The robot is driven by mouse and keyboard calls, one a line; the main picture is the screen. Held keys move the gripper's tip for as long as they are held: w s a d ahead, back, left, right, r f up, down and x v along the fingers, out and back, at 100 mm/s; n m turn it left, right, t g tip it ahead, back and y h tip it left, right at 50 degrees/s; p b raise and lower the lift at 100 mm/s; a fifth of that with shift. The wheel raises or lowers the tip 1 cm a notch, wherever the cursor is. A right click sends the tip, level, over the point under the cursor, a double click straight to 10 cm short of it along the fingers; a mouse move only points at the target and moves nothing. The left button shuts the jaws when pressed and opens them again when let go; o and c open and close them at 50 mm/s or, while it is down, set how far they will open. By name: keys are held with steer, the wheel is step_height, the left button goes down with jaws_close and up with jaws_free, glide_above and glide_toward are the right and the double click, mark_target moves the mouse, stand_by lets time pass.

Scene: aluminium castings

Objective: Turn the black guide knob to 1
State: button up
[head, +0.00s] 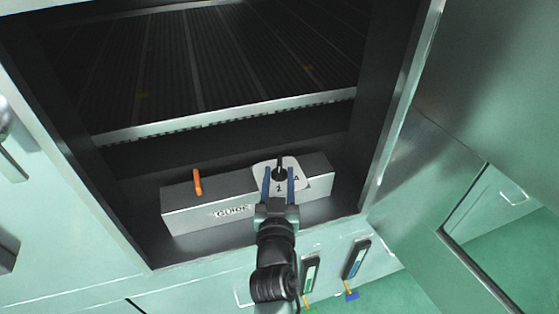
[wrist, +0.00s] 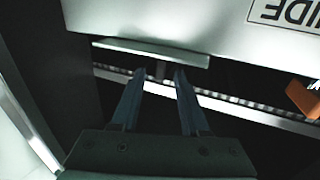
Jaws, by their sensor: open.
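The black guide knob (head: 280,162) stands on a white dial plate (head: 297,166) on top of a grey box marked GUIDE (head: 190,212). A "1" and what looks like an "A" show on the plate. The knob's pointing direction cannot be read clearly. My gripper (head: 278,172) is open, its two blue fingers reaching to the knob from the front. In the wrist view, a small dark knob (wrist: 161,71) shows between the fingertips, below the plate's edge (wrist: 150,50). Whether the fingers touch it cannot be told.
An orange lever (head: 198,182) sticks up at the box's left part; it also shows in the wrist view (wrist: 303,99). The box sits inside a dark cabinet opening with a metal frame (head: 395,110). A dark slatted bed (head: 200,60) lies behind. Two handled items (head: 355,260) are below right.

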mark_target(280, 163)
steer(key=shift+w+d, duration=0.1)
steer(key=shift+w, duration=2.15)
jaws_close()
